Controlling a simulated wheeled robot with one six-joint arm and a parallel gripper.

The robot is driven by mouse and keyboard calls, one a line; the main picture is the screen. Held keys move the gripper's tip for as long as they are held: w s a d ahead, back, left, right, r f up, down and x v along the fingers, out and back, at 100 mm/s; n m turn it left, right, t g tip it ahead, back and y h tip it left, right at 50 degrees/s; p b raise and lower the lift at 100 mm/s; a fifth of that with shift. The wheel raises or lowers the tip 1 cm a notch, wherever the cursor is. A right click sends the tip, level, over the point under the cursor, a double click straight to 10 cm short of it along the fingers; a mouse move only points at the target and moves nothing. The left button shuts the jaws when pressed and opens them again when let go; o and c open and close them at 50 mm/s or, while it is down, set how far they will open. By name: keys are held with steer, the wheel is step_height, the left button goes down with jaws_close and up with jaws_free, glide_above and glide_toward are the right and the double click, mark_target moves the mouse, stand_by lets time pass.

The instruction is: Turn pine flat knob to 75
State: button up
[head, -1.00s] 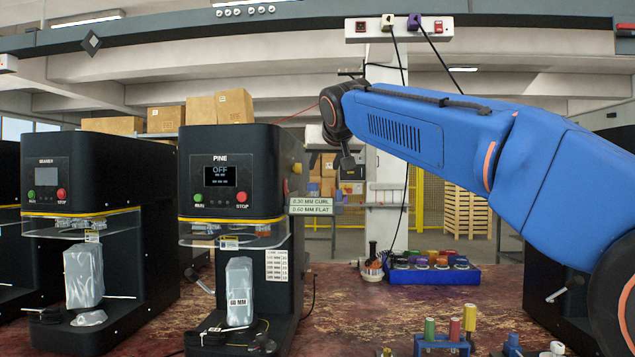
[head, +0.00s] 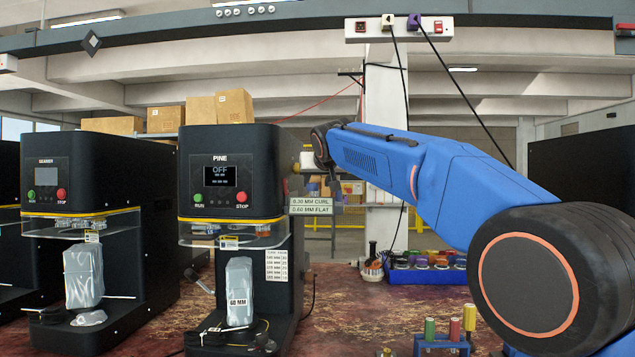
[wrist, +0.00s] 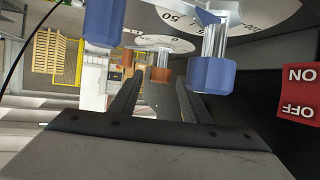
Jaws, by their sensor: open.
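The PINE machine (head: 228,165) stands left of centre in the head view, its screen reading OFF. A sign on its right edge (head: 311,205) reads 0.30 MM CURL and 0.60 MM FLAT. In the wrist view a pale dial (wrist: 185,14) marked 50 and 100 is at the top, with a blue knob (wrist: 211,74) on a metal stem below it. Another blue knob (wrist: 104,20) is at upper left. A smaller dial (wrist: 158,43) with orange-brown parts lies beyond. I cannot tell which is the flat knob. My gripper (wrist: 157,95) is open, its dark fingers below the dials, apart from the blue knobs.
A red ON/OFF switch (wrist: 299,92) sits on the dark panel at right in the wrist view. A SEAMER machine (head: 78,180) stands left of PINE. A blue tray of coloured pieces (head: 427,275) and a rack of tubes (head: 440,345) are on the table.

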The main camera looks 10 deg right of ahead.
steer(key=c, duration=1)
steer(key=shift+c, duration=0.2)
steer(key=shift+d+f+n+y, duration=0.1)
steer(key=shift+d+n+y, duration=0.1)
steer(key=shift+n+y, duration=1)
steer(key=shift+y, duration=0.2)
steer(key=shift+d+f+n+y, duration=0.1)
steer(key=shift+d+n+y, duration=0.05)
steer(key=shift+n+y, duration=0.4)
steer(key=shift+n+g+y, duration=0.4)
steer(key=shift+n+y, duration=0.15)
steer(key=shift+y, duration=0.2)
